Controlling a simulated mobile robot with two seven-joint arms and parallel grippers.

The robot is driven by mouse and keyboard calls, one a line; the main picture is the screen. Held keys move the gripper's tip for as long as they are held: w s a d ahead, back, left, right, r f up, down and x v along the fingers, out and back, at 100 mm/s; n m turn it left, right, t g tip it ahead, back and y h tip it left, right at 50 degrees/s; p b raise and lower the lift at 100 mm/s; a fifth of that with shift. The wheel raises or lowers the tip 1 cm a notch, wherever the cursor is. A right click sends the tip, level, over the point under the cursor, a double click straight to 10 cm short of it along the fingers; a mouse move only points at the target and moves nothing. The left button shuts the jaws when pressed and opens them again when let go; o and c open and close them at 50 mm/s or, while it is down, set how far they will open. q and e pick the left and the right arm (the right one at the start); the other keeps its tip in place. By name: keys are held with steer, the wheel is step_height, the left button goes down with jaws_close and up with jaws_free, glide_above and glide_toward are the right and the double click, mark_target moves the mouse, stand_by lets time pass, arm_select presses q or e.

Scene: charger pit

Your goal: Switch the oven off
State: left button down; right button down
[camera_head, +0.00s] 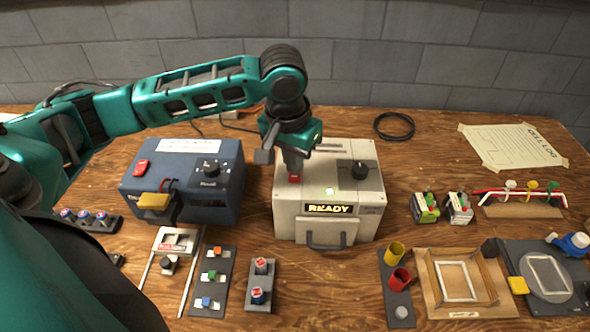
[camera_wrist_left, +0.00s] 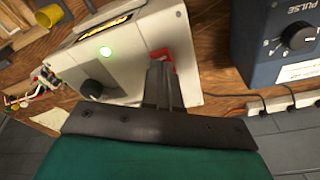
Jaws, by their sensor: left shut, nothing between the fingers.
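The oven (camera_head: 346,228) is a pale grey box with a lit "READY" display (camera_head: 328,209), a black knob (camera_head: 359,170) and a front handle. A red switch (camera_head: 295,179) sits on the top left of the oven. My left gripper (camera_head: 293,170) is shut and empty, pointing down with its tips right at the switch. In the left wrist view the fingers (camera_wrist_left: 162,78) partly cover the red switch (camera_wrist_left: 162,60); contact is unclear. My right gripper is not in view.
A blue box (camera_head: 222,190) marked "PULSE" with a knob stands left of the oven. Battery-like blocks (camera_head: 425,208) stand to the right. Cups, a wooden frame (camera_head: 425,275) and small holders (camera_head: 262,290) lie in front. A black cable ring (camera_head: 394,126) lies behind.

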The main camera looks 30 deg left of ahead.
mark_target(294, 177)
arm_select(q)
steer(key=shift+f, duration=0.9)
stand_by(0.6)
step_height(294, 177, up, 3)
steer(key=p, duration=0.2)
steer(key=shift+f+p, duration=0.2)
steer(key=shift+p, duration=0.1)
steer(key=shift+r, duration=2.25)
